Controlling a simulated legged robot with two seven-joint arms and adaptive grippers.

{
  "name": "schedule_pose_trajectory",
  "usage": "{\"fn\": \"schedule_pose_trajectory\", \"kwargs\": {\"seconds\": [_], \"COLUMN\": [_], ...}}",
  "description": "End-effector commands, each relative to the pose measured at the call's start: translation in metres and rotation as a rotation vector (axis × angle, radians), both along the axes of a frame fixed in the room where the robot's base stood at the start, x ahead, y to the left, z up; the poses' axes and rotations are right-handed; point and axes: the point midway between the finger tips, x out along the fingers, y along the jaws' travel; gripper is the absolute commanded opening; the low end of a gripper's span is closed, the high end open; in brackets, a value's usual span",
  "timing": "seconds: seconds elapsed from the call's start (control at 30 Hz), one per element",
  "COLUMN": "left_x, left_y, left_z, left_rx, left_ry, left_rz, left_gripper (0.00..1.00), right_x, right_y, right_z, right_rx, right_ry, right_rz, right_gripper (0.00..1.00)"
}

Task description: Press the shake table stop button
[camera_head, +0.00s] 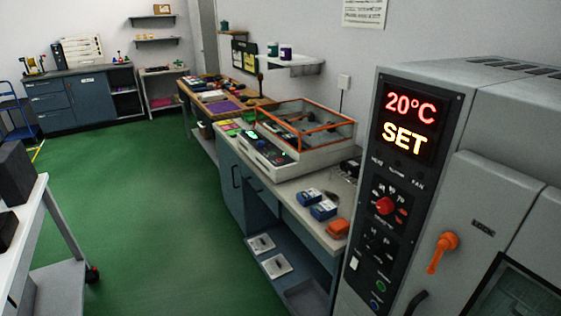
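A bench unit with an orange-framed, clear-sided top (328,158) stands on the right-hand counter and looks like the shake table. Its sloped control panel (262,149) faces the aisle and has small green lights and dark controls. I cannot tell which control is the stop button, as they are too small at this distance. Neither of my grippers is in view.
A grey chamber (470,110) reading 20°C SET, with an orange handle (441,252), fills the near right. Blue boxes (323,210) and an orange item (338,229) lie on the counter (285,190). A cart (62,230) stands left. Green floor (160,200) between is clear.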

Motion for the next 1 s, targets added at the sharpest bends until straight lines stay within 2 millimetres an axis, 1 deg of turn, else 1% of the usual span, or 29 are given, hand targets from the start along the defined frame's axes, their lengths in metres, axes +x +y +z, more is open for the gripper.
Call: {"fn": "schedule_pose_trajectory", "kwargs": {"seconds": [0.03,0.13,1.0], "left_x": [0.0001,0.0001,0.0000], "left_y": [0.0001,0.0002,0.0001], "left_z": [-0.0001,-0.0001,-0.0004], "left_rx": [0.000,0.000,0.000], "left_ry": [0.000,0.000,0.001], "left_rz": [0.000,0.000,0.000], "left_gripper": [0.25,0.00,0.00], "right_x": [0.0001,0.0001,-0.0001], "right_y": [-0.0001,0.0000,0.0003], "right_z": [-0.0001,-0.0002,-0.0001], "right_rx": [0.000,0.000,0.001], "right_ry": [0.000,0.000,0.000], "right_rz": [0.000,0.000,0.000], "right_gripper": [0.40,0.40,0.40]}}
